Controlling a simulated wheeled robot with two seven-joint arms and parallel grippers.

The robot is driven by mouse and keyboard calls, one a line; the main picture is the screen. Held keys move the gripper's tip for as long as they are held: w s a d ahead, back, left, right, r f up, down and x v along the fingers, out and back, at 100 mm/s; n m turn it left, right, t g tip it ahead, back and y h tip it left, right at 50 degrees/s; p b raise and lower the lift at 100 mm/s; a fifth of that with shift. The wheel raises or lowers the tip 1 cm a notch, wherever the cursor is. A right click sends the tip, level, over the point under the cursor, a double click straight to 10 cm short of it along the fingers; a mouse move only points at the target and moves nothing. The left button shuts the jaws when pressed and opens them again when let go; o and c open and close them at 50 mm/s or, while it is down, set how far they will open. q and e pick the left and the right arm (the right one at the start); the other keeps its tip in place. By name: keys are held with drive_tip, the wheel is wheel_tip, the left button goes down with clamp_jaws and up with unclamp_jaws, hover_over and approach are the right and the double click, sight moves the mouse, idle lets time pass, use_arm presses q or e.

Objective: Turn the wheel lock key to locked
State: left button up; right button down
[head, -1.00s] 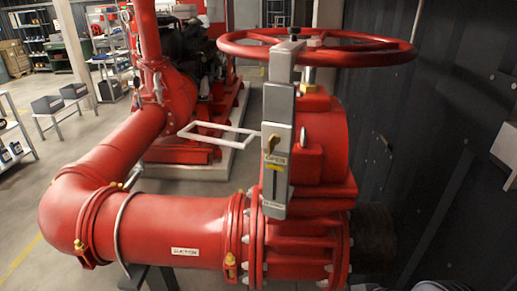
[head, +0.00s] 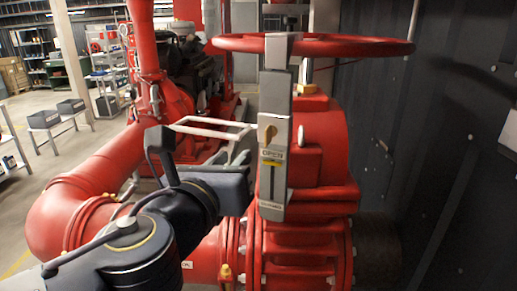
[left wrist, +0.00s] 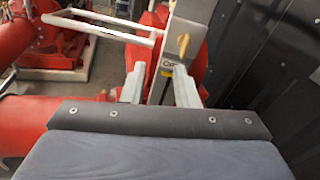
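The brass key (head: 269,136) sits in the grey lock housing (head: 273,185), above a label that reads OPEN. The red handwheel (head: 375,47) spans the top of the valve. My left gripper (head: 240,148) is just left of the housing, near key height. In the left wrist view the fingers (left wrist: 158,74) are apart, with nothing visibly held between them. The key (left wrist: 183,44) shows there beyond the right fingertip, and the fingers do not appear to touch it. The far side of the housing is hidden. My right gripper is not in view.
A white bar frame (head: 205,121) juts left from beside the housing, close behind my left gripper. A dark wall (head: 455,150) bounds the right side. Open floor lies at the far left.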

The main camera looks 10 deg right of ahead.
sight(266, 137)
use_arm(q)
drive_tip(key=w+d+m, duration=0.1)
drive_tip(key=d, duration=0.1)
drive_tip(key=w+d+h, duration=0.1)
drive_tip(key=w+d, duration=0.1)
drive_tip(key=w+d+r+m, duration=0.1)
drive_tip(key=w+d, duration=0.1)
drive_tip(key=d, duration=0.1)
drive_tip(key=shift+w+m+p, duration=0.1)
drive_tip(key=shift+m+p, duration=0.2)
drive_tip(key=shift+p, duration=0.05)
clamp_jaws()
